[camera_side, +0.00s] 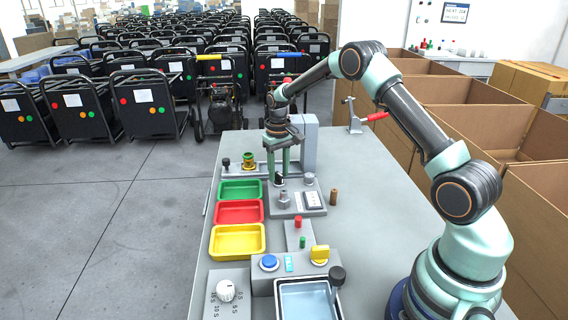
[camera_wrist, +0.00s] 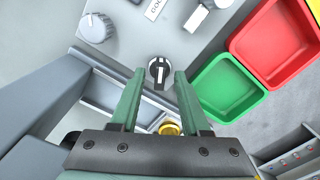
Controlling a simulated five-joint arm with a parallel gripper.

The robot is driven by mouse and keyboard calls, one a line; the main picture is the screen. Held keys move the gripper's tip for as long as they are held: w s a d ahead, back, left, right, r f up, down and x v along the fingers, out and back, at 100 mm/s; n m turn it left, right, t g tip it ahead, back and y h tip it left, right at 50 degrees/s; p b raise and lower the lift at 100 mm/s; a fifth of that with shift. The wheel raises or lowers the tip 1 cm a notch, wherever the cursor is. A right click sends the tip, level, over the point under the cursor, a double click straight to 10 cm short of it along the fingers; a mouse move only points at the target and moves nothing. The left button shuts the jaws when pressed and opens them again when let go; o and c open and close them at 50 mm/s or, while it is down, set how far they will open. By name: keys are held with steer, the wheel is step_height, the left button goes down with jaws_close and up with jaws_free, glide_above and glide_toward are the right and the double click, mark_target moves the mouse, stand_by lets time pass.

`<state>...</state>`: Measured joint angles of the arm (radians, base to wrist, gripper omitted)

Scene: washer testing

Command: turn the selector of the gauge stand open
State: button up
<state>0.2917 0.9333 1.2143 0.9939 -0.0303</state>
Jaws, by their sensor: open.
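The gauge stand (camera_side: 290,208) is a grey plate on the bench with a grey post and a white label. In the wrist view its selector (camera_wrist: 159,66) is a small black round knob with a white mark, which points roughly along the picture's vertical. My gripper (camera_side: 279,174) hangs fingers-down over the stand's far left part. In the wrist view my gripper (camera_wrist: 158,76) is open, with one green fingertip on each side of the selector. I see gaps beside the knob and no clear contact. In the side view the fingers partly hide the selector.
Green (camera_side: 240,190), red (camera_side: 239,212) and yellow (camera_side: 237,240) trays stand left of the gauge stand. A brass fitting (camera_side: 249,160) is behind them. A grey block (camera_side: 309,140) rises behind my gripper. A red-handled clamp (camera_side: 356,122) is at the back right; the right bench top is mostly clear.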

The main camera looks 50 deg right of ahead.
jaws_close()
steer(key=shift+n, duration=0.3)
steer(key=n, duration=0.5)
steer(key=shift+r+n, duration=0.1)
steer(key=shift+n, duration=0.2)
steer(key=n, duration=0.5)
steer(key=shift+n, duration=0.3)
steer(key=shift+w, duration=0.1)
jaws_free()
